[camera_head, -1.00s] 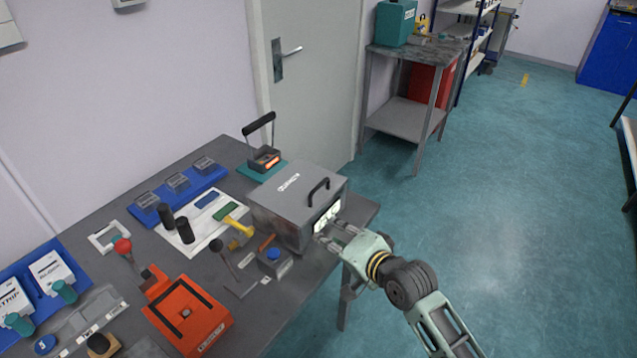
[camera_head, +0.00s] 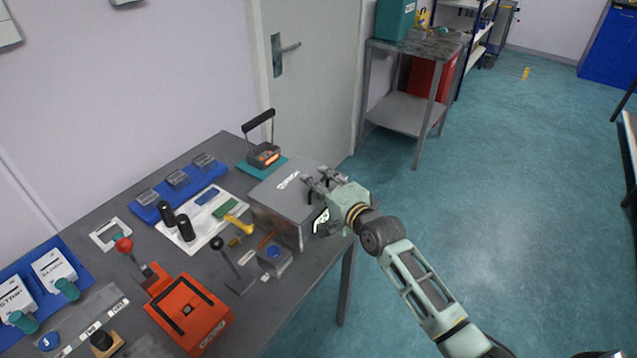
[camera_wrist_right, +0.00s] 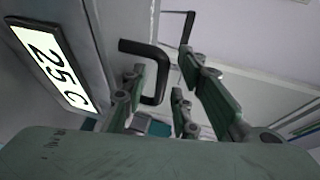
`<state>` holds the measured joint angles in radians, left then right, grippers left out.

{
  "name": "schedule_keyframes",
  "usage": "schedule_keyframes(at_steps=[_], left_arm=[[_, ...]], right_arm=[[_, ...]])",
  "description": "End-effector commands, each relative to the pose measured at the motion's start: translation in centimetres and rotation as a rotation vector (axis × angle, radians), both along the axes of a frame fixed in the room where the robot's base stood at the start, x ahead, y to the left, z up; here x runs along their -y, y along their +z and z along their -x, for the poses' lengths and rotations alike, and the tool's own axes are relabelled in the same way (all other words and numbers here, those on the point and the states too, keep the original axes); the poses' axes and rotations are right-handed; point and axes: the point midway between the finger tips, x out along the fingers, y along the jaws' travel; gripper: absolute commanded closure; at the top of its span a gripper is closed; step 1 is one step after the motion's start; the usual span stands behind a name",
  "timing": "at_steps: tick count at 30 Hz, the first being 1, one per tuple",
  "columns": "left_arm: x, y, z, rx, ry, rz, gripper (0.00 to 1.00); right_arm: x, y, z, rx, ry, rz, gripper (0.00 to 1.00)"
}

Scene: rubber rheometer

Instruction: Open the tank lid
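The tank is a grey metal box (camera_head: 290,208) with a flat lid (camera_head: 284,188) that lies closed, near the table's right end. A dark bent lid handle (camera_wrist_right: 157,76) shows in the right wrist view; in the head view my gripper largely covers it. My right gripper (camera_head: 318,181) is over the lid's right side. In the right wrist view its fingers (camera_wrist_right: 162,85) are apart, with the handle between them; I cannot tell whether they touch it. The tank's lit display (camera_wrist_right: 50,68) reads 25 C. My left gripper is not in view.
A small device with a raised black handle (camera_head: 262,152) stands behind the tank. A grey block with a blue button (camera_head: 273,255), a yellow tool (camera_head: 238,224) and an orange press (camera_head: 188,312) are in front and to the left. The floor on the right is clear.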

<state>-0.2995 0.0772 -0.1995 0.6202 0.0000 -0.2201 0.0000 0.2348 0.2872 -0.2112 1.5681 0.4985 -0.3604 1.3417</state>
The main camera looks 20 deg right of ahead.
Motion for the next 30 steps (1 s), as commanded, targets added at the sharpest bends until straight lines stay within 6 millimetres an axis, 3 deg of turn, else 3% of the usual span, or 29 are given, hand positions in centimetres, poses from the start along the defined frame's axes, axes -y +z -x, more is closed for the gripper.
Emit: schedule_keyframes(at_steps=[10,19,30], left_arm=[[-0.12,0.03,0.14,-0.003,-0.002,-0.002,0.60],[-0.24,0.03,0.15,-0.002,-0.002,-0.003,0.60],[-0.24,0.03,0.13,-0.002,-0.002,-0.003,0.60]], right_arm=[[-0.09,-0.10,-0.29,-0.001,0.000,0.000,0.74],[-0.09,-0.11,-0.27,-0.001,0.000,0.000,1.00],[-0.08,-0.17,-0.25,-0.003,-0.001,-0.001,1.00]])
